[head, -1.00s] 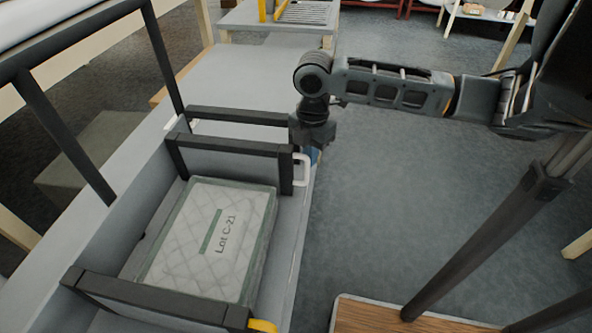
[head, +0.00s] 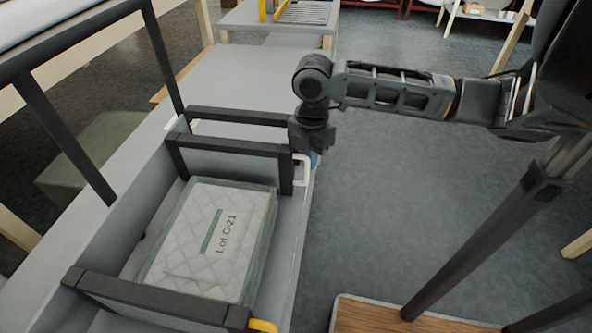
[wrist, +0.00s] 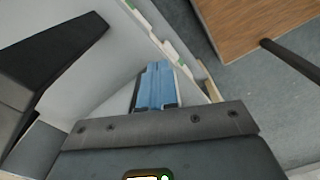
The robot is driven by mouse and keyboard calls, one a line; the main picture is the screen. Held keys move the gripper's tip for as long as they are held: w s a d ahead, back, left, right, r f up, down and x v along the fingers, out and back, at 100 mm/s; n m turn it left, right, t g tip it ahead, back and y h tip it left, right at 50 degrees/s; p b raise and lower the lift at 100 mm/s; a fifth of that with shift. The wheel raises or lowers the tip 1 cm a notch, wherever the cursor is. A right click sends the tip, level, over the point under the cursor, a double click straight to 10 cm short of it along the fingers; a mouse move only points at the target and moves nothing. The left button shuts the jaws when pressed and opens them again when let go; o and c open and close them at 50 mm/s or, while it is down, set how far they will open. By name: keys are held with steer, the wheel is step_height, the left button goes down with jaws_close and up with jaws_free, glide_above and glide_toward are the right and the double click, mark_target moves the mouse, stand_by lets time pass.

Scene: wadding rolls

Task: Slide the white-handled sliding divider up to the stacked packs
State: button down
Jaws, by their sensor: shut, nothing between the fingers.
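The white-handled divider (head: 230,163) is a grey panel with a dark frame, standing across the trough in the head view. Its white handle (head: 302,170) sticks out at its right end. The quilted pack labelled Lot C-21 (head: 190,245) lies on the near side of the divider, close to its foot; whether they touch I cannot tell. My gripper (head: 316,158) is at the far side of the white handle, pointing down. In the wrist view its blue fingers (wrist: 156,88) are together with nothing between them. Whether they touch the handle is hidden.
A second dark-framed divider with a yellow handle (head: 262,325) stands at the near end of the pack. A dark rail post (head: 65,135) rises on the left. Open floor (head: 400,210) lies to the right, with a wood-topped surface (head: 375,318) at the bottom.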

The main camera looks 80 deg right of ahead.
steer(key=shift+s+a, duration=0.15)
steer(key=shift+a, duration=1.75)
steer(key=shift+d, duration=1.3)
step_height(320, 180, up, 9)
steer(key=p, duration=0.7)
glide_above(307, 170)
steer(key=d, duration=0.2)
steer(key=shift+d, duration=0.1)
